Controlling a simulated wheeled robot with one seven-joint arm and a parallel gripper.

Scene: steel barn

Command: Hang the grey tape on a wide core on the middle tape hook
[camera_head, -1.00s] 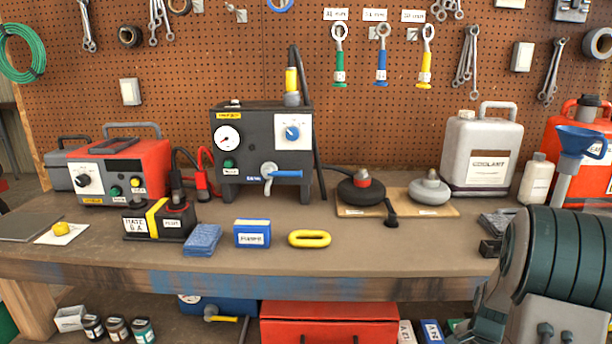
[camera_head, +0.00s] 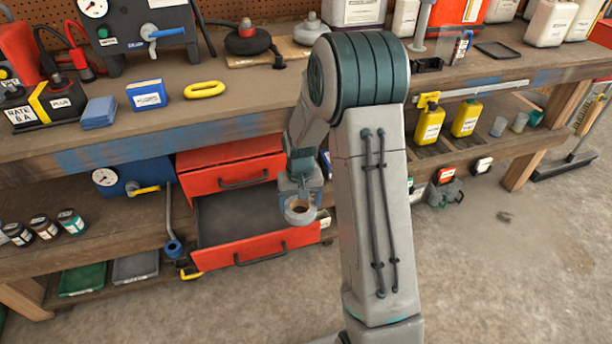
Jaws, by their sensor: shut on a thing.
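A grey tape roll with a wide brown core (camera_head: 300,216) is in my gripper (camera_head: 299,203), in the middle of the head view. My gripper is shut on it and holds it low, in front of the open red drawer. The fingers are small here and partly hidden by the tape and the wrist. The tape hooks are not in the current view; only a low strip of the pegboard (camera_head: 262,10) shows at the top.
The open red drawer (camera_head: 263,247) juts out under the bench, just left of my gripper, and looks empty. The workbench edge (camera_head: 150,145) runs above it. Bare floor (camera_head: 480,270) lies to the right.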

